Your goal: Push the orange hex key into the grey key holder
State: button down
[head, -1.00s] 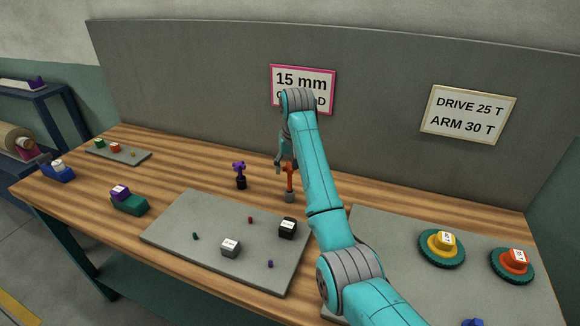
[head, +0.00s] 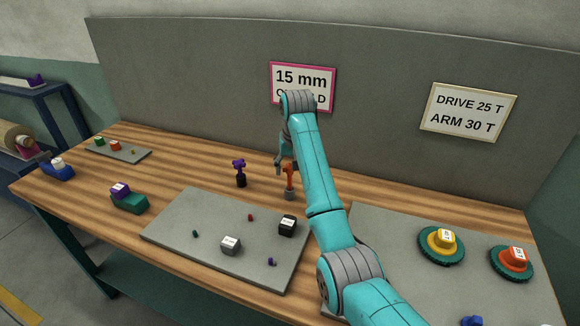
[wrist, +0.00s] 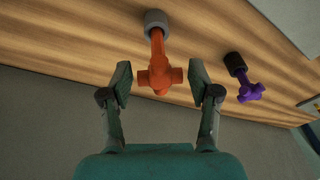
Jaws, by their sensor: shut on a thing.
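The orange hex key (head: 290,180) stands upright with its lower end at the grey key holder (head: 289,196) on the wooden bench. In the wrist view the key's cross-shaped orange head (wrist: 159,77) lies between my fingers, and its shaft runs to the round grey holder (wrist: 156,19). How deep the shaft sits is hidden. My gripper (wrist: 160,84) is shut on the orange key near its head; it also shows beside the key in the head view (head: 284,166), partly hidden by my arm.
A purple key (head: 239,166) stands in a black holder (head: 241,181) to the left. A grey mat (head: 180,228) with small blocks lies in front. Another mat (head: 390,240) bears yellow and orange knobs at right. The grey back panel (head: 200,90) rises behind.

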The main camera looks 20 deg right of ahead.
aim_at(290, 180)
jog(key=shift+s+x, duration=0.15)
jog(key=shift+x, duration=0.55)
jog(key=shift+s+x, duration=0.15)
jog(key=shift+x, duration=0.55)
dwell(0.8)
jog(key=shift+c, duration=0.9)
grip_release()
jog(key=shift+f, duration=0.1)
